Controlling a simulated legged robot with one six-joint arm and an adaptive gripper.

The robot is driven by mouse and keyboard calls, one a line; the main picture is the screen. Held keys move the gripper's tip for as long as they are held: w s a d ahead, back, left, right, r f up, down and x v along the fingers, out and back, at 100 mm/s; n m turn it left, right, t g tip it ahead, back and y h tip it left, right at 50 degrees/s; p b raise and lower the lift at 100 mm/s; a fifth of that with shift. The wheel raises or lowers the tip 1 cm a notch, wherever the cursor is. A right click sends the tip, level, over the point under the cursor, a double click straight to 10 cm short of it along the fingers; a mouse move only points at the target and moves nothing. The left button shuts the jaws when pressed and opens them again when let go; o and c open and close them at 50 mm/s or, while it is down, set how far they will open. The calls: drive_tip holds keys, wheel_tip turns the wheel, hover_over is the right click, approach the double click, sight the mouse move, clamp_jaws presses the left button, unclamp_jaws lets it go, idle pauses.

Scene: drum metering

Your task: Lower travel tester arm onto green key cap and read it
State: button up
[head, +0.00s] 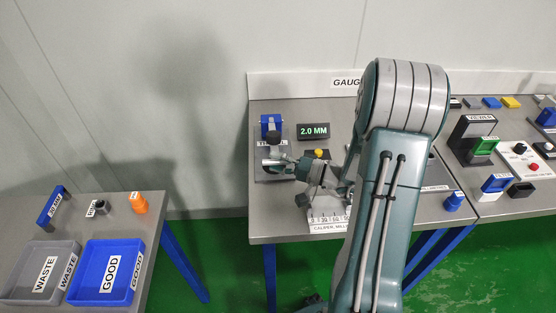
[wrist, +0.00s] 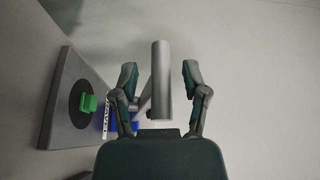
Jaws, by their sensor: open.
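The travel tester (head: 268,128) stands at the left end of the gauge bench, with a blue block at its back. Its display (head: 313,131) reads 2.0 MM. In the wrist view, the green key cap (wrist: 88,103) sits on a black disc on the tester's grey plate, left of my gripper (wrist: 160,74). A grey bar (wrist: 161,95), apparently the tester arm, lies between my open fingers, with a visible gap on each side.
A yellow-topped object (head: 318,154) and a caliper card (head: 328,222) lie close to my wrist. A blue cap (head: 454,201) stands right of my arm. A grey WASTE tray (head: 38,294) and a blue GOOD tray (head: 131,252) are on the left table.

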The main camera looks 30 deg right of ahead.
drive_tip(key=v, duration=1.2)
drive_tip(key=shift+d, duration=0.25)
drive_tip(key=shift+w+f, duration=0.1)
drive_tip(key=shift+w, duration=0.05)
